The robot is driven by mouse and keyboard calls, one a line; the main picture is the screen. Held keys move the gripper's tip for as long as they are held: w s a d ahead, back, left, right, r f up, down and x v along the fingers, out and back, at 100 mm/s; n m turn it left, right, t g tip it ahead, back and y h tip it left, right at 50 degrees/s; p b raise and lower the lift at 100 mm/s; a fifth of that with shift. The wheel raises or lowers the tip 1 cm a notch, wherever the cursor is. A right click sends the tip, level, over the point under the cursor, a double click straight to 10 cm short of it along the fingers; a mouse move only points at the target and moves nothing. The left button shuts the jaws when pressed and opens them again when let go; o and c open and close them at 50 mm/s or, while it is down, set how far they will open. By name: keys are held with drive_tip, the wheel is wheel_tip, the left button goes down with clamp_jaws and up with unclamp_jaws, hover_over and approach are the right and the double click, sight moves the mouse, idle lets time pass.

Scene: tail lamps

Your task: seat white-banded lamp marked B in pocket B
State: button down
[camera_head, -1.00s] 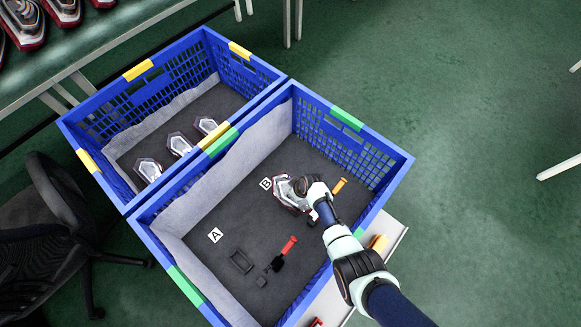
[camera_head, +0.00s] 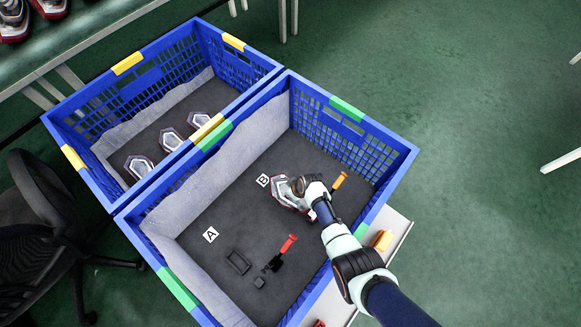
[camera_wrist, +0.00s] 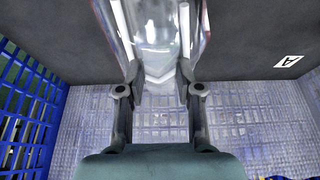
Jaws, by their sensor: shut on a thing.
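My gripper (camera_head: 302,187) is inside the nearer blue crate (camera_head: 358,129), shut on a tail lamp (camera_head: 284,193) with a clear and red body, beside the B label (camera_head: 263,180). In the wrist view, the fingers (camera_wrist: 158,90) grip both sides of the lamp (camera_wrist: 155,40), which has white strips along it. The lamp and my gripper hide pocket B, so I cannot tell whether the lamp is seated or just above the floor. The lamp's own mark is not readable. The A label (camera_head: 211,234) lies near an empty dark pocket (camera_head: 239,262).
A red-handled clamp (camera_head: 287,245) stands by pocket A, and an orange-handled one (camera_head: 340,180) is right of my gripper. The farther crate (camera_head: 90,112) holds several lamps (camera_head: 171,140). A black chair (camera_head: 45,225) is at left.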

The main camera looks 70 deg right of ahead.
drive_tip(key=shift+f, duration=0.15)
idle(0.4)
drive_tip(key=shift+f+b, duration=1.2)
drive_tip(key=shift+f, duration=0.1)
drive_tip(key=c, duration=0.7)
unclamp_jaws()
wheel_tip(320, 180, up, 10)
